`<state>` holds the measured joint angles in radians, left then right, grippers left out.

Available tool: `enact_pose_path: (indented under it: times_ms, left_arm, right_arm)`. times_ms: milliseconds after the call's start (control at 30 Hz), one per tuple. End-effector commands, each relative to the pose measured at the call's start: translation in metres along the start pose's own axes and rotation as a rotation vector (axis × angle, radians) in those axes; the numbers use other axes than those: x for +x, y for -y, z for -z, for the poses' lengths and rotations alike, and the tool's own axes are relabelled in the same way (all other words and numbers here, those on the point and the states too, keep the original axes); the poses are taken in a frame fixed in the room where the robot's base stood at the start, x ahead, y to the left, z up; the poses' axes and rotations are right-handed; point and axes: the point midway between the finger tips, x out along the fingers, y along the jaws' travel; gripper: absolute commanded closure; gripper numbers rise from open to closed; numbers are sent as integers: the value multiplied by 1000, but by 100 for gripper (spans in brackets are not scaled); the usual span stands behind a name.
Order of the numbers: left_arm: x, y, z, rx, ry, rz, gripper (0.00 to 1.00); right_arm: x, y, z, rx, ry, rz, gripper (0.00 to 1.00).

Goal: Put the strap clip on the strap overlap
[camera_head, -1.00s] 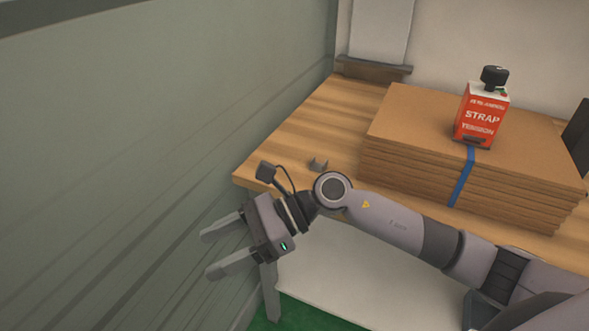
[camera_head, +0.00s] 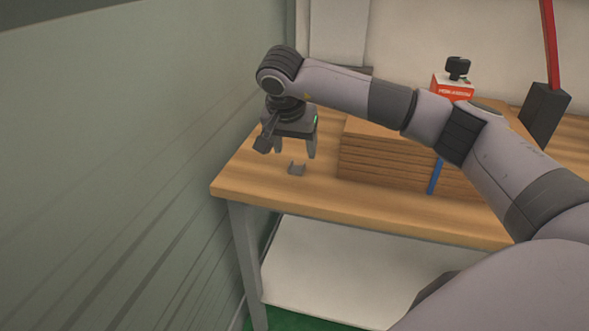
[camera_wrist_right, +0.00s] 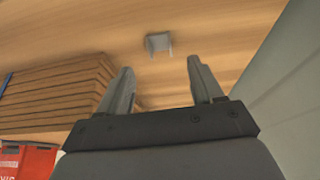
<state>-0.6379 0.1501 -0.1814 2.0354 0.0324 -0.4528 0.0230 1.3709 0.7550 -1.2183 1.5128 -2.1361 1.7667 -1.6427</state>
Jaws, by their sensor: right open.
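The strap clip (camera_head: 297,168) is a small grey U-shaped piece lying on the wooden table. It also shows in the right wrist view (camera_wrist_right: 158,43), beyond and between my fingertips. My right gripper (camera_head: 295,151) is open and empty, pointing down above the table, a little behind the clip and apart from it. A blue strap (camera_head: 434,177) runs down the front of a stack of brown boards (camera_head: 375,158). A red strap tension box (camera_head: 453,88) with a black knob sits on the stack, partly behind my right arm. The strap overlap cannot be made out. My left gripper is not in view.
The wooden table (camera_head: 260,186) has bare room around the clip and along its front edge. A green-grey wall (camera_head: 120,170) stands close on the left. A dark block with a red bar (camera_head: 545,112) stands at the right, behind the stack.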

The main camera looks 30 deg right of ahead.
Motion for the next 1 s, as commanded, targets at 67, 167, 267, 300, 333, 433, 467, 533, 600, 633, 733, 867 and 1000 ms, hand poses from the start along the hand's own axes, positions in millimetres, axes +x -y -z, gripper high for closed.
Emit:
enact_pose_path:
  times_ms: [67, 167, 267, 300, 333, 433, 467, 533, 600, 633, 733, 867, 1000]
  left_arm:
    - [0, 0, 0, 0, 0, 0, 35]
    - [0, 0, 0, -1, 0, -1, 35]
    - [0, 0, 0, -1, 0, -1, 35]
    - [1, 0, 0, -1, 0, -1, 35]
    - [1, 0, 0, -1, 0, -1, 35]
    - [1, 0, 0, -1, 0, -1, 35]
    - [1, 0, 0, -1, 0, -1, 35]
    - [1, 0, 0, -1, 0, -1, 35]
    - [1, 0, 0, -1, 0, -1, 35]
    - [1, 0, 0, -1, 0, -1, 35]
    - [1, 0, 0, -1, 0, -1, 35]
    - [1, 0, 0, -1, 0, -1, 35]
    - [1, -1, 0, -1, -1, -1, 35]
  right_arm:
    - [10, 0, 0, 1, 3, -1, 34]
    - [24, -1, 1, 2, 4, -1, 34]
    - [40, -1, 2, 2, 5, 0, 34]
    - [46, 0, 2, 1, 5, 1, 34]
    - [49, 0, 2, 2, 5, 2, 34]
    - [57, 0, 2, 1, 4, 2, 34]
    - [58, 0, 2, 1, 4, 3, 34]
    - [58, 1, 2, 0, 3, 4, 34]
    - [58, 1, 2, 0, 3, 5, 34]
    - [58, 1, 2, 0, 3, 5, 34]
    - [58, 1, 2, 1, 4, 5, 50]
    - [58, 1, 2, 1, 4, 5, 93]
    - [57, 1, 2, 1, 4, 5, 94]
